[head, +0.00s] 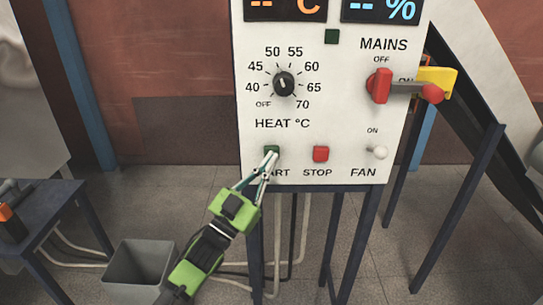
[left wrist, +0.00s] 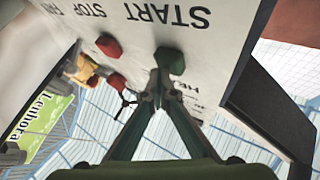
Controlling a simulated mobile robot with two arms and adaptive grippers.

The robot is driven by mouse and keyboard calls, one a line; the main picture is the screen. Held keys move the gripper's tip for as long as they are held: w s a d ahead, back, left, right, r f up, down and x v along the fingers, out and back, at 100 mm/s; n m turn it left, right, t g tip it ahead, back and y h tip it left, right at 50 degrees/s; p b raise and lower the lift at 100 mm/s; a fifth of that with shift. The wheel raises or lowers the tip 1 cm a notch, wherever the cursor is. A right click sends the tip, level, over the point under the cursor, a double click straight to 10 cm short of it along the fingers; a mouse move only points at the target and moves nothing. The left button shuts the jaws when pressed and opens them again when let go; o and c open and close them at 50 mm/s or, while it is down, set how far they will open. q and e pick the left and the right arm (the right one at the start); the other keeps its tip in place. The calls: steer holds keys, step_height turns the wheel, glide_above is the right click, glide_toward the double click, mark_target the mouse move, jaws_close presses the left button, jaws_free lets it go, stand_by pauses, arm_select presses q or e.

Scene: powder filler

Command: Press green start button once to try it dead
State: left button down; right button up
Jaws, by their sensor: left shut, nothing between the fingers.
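The green start button (head: 271,150) is on the lower left of the white control panel (head: 340,120), above the START label. My left gripper (head: 267,163) is shut and empty, with its fingertips right at the button and covering part of it and of the label. In the left wrist view the dark green button (left wrist: 170,58) stands just beyond the closed fingertips (left wrist: 157,82). I cannot tell whether they touch or whether the button is pushed in. My right gripper is not in view.
The red stop button (head: 320,154) and the fan switch (head: 377,152) are right of the start button. The heat dial (head: 283,84) is above. A grey bin (head: 139,264) stands on the floor.

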arm_select(q)
steer(key=shift+s+p, duration=0.4)
steer(key=shift+s, duration=0.45)
steer(key=s+p, duration=0.2)
steer(key=s, duration=0.3)
stand_by(0.5)
